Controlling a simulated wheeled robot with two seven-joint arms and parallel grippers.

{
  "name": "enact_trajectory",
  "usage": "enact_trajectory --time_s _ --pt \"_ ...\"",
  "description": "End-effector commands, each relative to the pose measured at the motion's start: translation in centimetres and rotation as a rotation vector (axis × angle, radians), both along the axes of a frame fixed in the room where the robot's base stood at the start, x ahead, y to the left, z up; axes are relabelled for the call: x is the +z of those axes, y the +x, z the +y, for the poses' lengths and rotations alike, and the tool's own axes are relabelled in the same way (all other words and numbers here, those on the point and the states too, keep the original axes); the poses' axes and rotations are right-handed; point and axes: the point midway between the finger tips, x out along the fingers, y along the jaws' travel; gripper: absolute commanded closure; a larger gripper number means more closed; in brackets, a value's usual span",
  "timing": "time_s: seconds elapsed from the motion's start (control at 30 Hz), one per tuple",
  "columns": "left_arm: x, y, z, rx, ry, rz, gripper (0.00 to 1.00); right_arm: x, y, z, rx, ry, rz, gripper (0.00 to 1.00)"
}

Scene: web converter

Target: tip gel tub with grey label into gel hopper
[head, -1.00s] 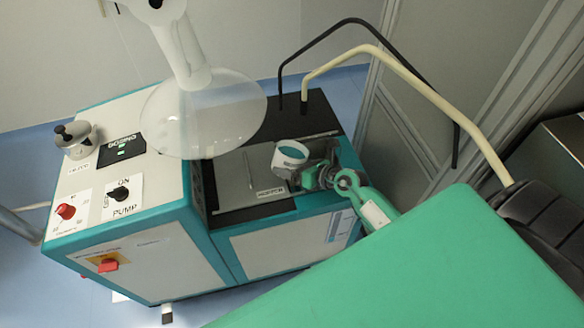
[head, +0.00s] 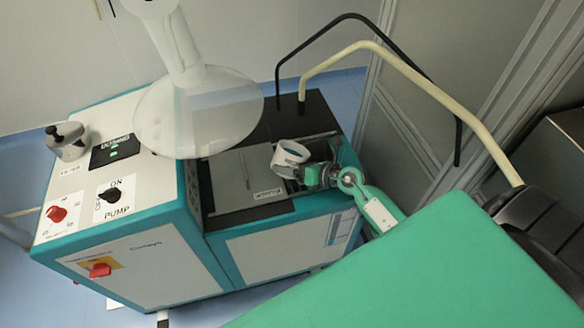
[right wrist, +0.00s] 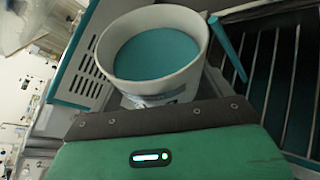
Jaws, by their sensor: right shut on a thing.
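The white gel tub (head: 291,153) is held by my right gripper (head: 303,174) over the right part of the machine top. In the right wrist view the tub (right wrist: 192,75) is open at the top, with teal gel (right wrist: 155,53) inside. A greyish label patch (right wrist: 167,96) shows low on its wall, partly hidden by the gripper. The gel hopper has a grey lid plate (head: 235,181) and a small front label (head: 268,193). The tub is just right of this plate; I cannot tell its exact height. My left gripper is not in view.
A clear round hood (head: 200,112) on a white arm hangs over the machine's left part. Black and cream bent pipes (head: 345,50) rise behind the tub. A grey wall frame stands close on the right.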

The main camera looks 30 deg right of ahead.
Motion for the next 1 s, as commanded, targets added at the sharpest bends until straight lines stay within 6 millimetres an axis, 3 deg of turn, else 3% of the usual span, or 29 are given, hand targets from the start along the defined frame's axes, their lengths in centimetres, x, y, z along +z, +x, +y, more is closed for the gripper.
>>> enact_trajectory --time_s 1.0 --pt "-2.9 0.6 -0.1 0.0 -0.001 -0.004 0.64 -0.7 0.1 -0.2 -0.001 0.194 0.057 0.53"
